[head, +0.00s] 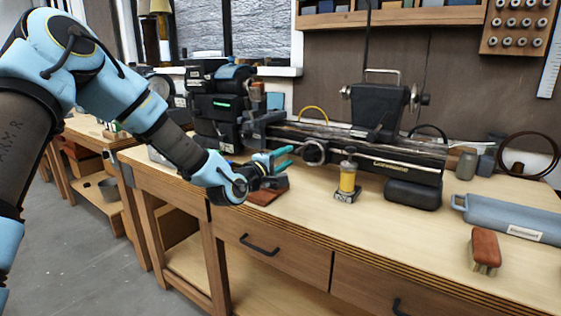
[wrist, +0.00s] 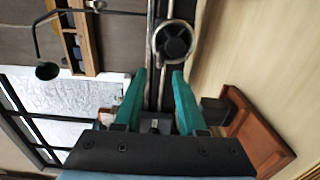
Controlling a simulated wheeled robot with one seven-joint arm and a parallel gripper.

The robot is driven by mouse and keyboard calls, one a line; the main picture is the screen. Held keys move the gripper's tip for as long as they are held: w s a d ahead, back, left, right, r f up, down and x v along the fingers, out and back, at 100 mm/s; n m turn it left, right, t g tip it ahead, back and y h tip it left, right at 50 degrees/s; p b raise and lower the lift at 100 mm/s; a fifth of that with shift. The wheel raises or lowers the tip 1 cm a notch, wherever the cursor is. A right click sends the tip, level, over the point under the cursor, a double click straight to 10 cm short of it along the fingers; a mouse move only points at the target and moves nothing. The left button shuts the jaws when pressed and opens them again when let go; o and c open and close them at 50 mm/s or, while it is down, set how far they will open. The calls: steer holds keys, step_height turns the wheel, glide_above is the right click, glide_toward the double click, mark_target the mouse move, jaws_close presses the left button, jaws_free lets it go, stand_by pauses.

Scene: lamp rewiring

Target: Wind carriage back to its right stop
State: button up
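The lathe's carriage shows a round handwheel (head: 316,152) on the front of the bed (head: 370,152), toward the left, near the headstock (head: 217,105). The rest of the carriage is hard to make out. My gripper (head: 289,157) has teal fingers and points right at the handwheel, just left of it. In the wrist view, the dark-hubbed handwheel with a pale rim (wrist: 173,42) lies just beyond the fingertips. The fingers (wrist: 158,78) are spread apart with nothing held between them. I see no clear contact with the wheel.
The tailstock (head: 381,108) stands farther right on the bed. A yellow-bodied oiler (head: 347,181) stands on the bench in front of the lathe. A brush (head: 485,250) and blue toolbox (head: 512,218) lie at right. A red-brown block (wrist: 258,132) lies beside my gripper.

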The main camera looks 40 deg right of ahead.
mark_target(297, 152)
steer(key=shift+b+x, duration=0.5)
steer(key=shift+x, duration=2)
steer(key=shift+c, duration=0.2)
jaws_close()
steer(key=shift+s, duration=0.1)
